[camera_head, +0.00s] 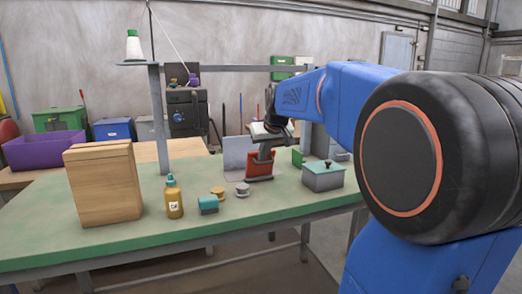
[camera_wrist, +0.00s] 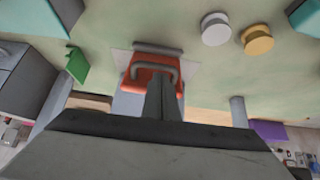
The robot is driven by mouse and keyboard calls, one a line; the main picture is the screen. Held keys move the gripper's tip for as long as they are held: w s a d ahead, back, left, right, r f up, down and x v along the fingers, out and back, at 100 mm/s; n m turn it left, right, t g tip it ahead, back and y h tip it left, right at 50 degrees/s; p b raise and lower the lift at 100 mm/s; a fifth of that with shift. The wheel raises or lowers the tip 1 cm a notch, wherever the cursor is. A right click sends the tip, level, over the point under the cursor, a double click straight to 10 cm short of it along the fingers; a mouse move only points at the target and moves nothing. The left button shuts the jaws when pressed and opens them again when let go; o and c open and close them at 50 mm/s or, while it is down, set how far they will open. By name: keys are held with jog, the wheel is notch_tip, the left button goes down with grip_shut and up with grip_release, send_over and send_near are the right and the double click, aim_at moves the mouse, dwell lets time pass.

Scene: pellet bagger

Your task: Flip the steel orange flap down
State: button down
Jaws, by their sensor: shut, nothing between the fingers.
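The orange flap (camera_head: 260,167) stands tilted up on the green table, in front of a pale grey panel (camera_head: 236,151). In the wrist view the flap (camera_wrist: 138,74) carries a grey bar handle (camera_wrist: 153,63) and has a grey bar along its edge. My gripper (camera_head: 263,154) is shut and empty, pointing down at the flap's upper part. In the wrist view its closed fingers (camera_wrist: 161,82) overlap the flap just by the handle and hide part of it. I cannot tell whether they touch it.
A grey-green lidded box (camera_head: 322,176) stands right of the flap, with a green piece (camera_head: 298,157) behind. Two spools, grey (camera_head: 242,189) and yellow (camera_head: 218,192), a teal block (camera_head: 208,204), a yellow bottle (camera_head: 174,199) and a wooden block (camera_head: 105,185) stand left. The front table edge is clear.

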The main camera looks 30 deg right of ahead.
jog(key=shift+t, duration=0.4)
jog(key=s+f, duration=0.2)
jog(key=s+a+f, duration=0.1)
jog(key=s+f, duration=0.1)
jog(key=shift+s+a+f, duration=0.1)
jog(key=shift+s+f, duration=0.3)
jog(key=shift+f, duration=0.3)
jog(key=shift+s+a+f, duration=0.1)
jog(key=shift+s+f, duration=0.25)
jog(key=shift+f, duration=0.4)
jog(key=shift+s, duration=0.1)
